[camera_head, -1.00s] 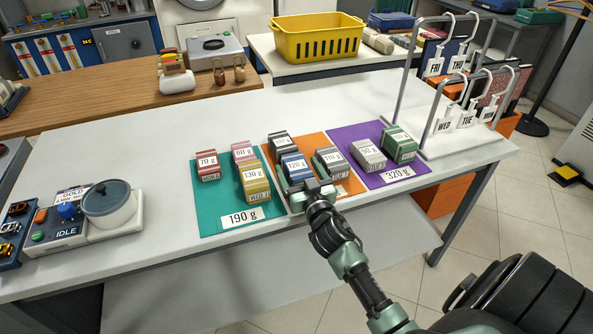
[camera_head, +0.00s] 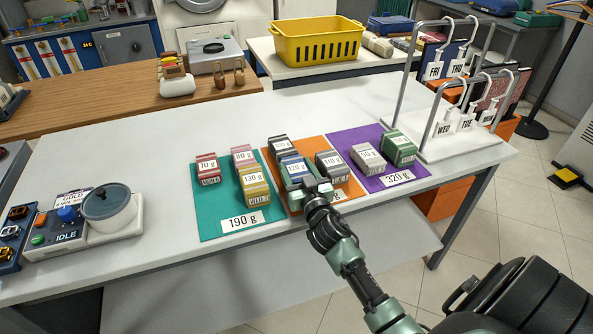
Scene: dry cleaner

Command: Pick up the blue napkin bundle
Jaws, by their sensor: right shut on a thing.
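The blue napkin bundle (camera_head: 294,169), labelled 120 g, is on or just above the orange mat (camera_head: 347,188), between a dark bundle (camera_head: 281,146) behind it and a grey bundle (camera_head: 332,164) to its right. My right gripper (camera_head: 305,188) is at the near side of the blue bundle, shut on it. The fingers hide the bundle's lower front, so I cannot tell whether it has left the mat. My left gripper is not in view.
A teal mat (camera_head: 211,208) with red, pink and yellow bundles lies left. A purple mat (camera_head: 350,139) with grey and green bundles lies right. A scale with a pot (camera_head: 107,204) stands at the left, a hanger rack (camera_head: 470,147) at the right.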

